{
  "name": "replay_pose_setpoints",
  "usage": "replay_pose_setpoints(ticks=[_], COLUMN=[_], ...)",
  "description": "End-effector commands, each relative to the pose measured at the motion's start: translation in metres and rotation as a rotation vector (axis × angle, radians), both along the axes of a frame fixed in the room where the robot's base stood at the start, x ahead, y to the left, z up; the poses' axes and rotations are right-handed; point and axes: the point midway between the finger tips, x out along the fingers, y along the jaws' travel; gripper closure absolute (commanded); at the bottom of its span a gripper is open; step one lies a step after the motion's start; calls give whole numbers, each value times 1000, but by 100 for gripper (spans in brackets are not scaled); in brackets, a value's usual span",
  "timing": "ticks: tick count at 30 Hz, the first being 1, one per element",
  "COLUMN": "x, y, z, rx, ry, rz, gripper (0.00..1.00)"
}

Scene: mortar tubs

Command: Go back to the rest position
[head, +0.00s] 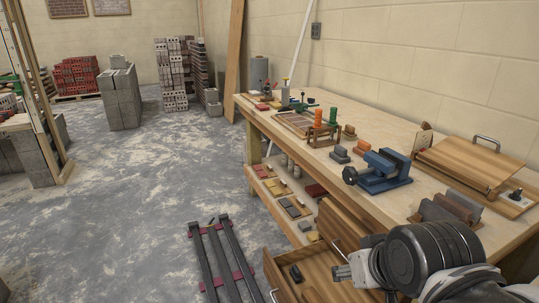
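My gripper (350,269) is at the lower right in the head view, in front of the workbench (262,119). It appears beside or over an open wooden drawer (282,291). My dark, rounded arm links fill the lower right corner and hide part of the bench front. The gripper's fingers are small and partly hidden, so I cannot tell whether they are open or shut. I see nothing clearly held.
A small dark block (296,273) lies in the drawer. A blue vise (384,171) and a wooden lidded box (470,160) stand on the bench. A dark rail frame (216,256) lies on the floor at left. The floor beyond is mostly clear.

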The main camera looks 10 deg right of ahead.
Motion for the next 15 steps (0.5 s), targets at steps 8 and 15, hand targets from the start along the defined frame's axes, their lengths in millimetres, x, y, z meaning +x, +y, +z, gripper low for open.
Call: replay_pose_setpoints(ticks=[8, 15], x=[0, 0], y=[0, 0], z=[75, 117], rx=[0, 0], ry=[0, 0], rz=[0, 0], gripper=[65, 65])
